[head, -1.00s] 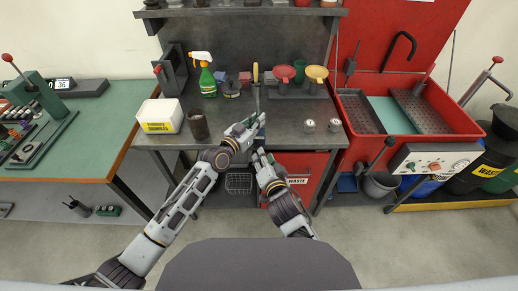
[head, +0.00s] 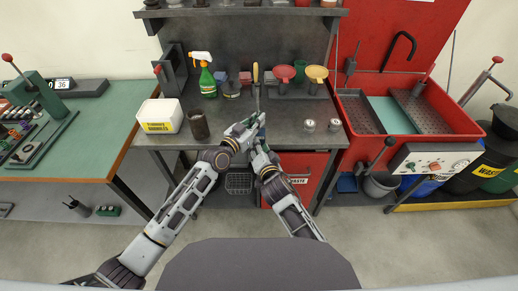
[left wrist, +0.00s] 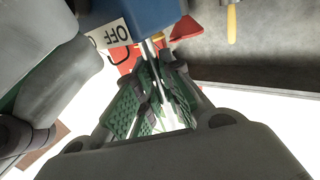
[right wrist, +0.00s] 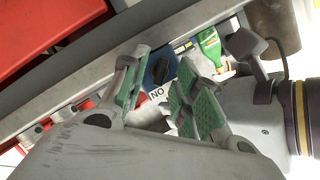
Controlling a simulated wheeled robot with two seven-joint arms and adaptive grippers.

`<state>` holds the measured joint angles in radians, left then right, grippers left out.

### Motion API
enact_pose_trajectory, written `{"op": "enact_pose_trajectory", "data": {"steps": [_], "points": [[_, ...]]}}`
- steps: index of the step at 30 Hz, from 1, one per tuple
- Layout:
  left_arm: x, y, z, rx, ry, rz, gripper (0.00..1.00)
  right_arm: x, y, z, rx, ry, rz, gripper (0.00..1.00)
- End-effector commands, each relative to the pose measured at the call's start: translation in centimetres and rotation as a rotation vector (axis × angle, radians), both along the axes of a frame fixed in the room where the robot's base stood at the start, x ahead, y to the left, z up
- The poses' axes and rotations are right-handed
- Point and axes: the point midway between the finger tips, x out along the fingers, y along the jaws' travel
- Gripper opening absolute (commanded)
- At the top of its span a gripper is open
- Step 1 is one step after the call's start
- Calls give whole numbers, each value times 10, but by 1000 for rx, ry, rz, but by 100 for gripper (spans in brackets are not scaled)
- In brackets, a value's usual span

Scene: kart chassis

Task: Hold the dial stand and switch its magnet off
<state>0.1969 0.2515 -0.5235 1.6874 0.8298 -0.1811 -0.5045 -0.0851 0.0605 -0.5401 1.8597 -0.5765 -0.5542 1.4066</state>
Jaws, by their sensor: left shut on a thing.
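The dial stand has a blue magnet base (left wrist: 150,15) with a white label reading OFF, and a thin metal rod, in the left wrist view. My left gripper (head: 256,120) is shut on the rod close to the base, with its green pads (left wrist: 150,100) on either side. In the right wrist view the blue base (right wrist: 148,80) shows a dark round knob (right wrist: 160,70) and an ON label. My right gripper (right wrist: 165,100) is open, its pads spread to either side of the knob face, apart from it. In the head view the grippers largely hide the stand.
The grey bench (head: 225,130) holds a green spray bottle (head: 207,80), a white tub (head: 161,115), a dark cup (head: 198,124) and two small round gauges (head: 309,125). Red and yellow funnels (head: 316,75) stand behind. A red parts washer (head: 400,110) is at right.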

Motion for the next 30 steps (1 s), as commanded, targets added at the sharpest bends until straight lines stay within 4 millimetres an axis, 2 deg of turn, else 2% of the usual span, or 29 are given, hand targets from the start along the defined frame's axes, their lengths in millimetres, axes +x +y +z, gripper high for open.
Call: {"op": "enact_pose_trajectory", "data": {"steps": [10,17,30], "points": [[0,1,-1,1,1,1,0,1,0,0,1,0,0,30],[0,1,-1,1,1,1,0,1,0,0,1,0,0,1],[0,1,-1,1,1,1,0,1,1,0,-47,3,-2,0]]}}
